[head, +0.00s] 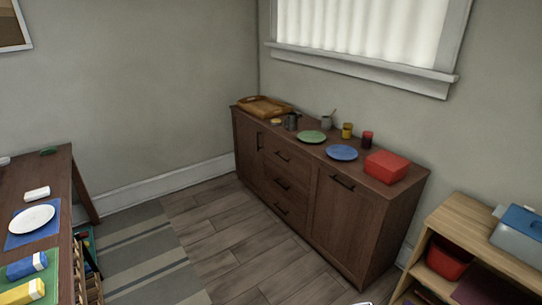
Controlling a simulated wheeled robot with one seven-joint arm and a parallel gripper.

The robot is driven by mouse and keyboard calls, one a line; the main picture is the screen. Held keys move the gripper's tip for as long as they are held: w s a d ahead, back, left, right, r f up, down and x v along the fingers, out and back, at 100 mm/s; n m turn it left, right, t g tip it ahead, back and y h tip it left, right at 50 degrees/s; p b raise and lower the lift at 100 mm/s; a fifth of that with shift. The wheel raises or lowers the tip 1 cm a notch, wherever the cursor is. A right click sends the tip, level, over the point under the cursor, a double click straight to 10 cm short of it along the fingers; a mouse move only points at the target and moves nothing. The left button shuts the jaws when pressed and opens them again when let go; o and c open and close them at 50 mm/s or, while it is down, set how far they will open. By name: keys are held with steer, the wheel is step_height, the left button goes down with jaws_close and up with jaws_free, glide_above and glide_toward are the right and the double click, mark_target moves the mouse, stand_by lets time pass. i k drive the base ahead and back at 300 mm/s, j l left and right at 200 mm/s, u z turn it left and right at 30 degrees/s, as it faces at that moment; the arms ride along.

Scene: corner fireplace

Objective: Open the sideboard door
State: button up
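The dark brown wooden sideboard (318,259) stands against the wall under the window in the head view. Its left door (246,147) has a dark upright handle (258,141) and looks closed. Its right door (340,218) has a dark bar handle (343,183) near the top and looks closed. Between the doors is a column of three drawers (283,182) with dark handles, all shut. My gripper cannot be made out in this view; only small pale bits show at the bottom edge, too cut off to identify.
On the sideboard stand a wooden tray, cups, a green plate (312,137), a blue plate (342,152) and a red box (386,166). A light wooden shelf (462,221) stands at the right, a table (50,178) at the left. Open floor (225,245) and a striped rug (140,250) lie in front.

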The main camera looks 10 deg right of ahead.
mark_target(248, 137)
steer(key=i+u, duration=0.2)
steer(key=i, duration=1.85)
steer(key=i+u, duration=0.15)
steer(key=i, duration=0.25)
steer(key=i+l+u, duration=0.2)
steer(key=i, duration=0.25)
steer(key=i+u, duration=0.15)
steer(key=i, duration=0.25)
steer(key=i+l+u, duration=0.2)
steer(key=i, duration=0.2)
steer(key=i+l+u, duration=0.7)
steer(key=i+l, duration=0.1)
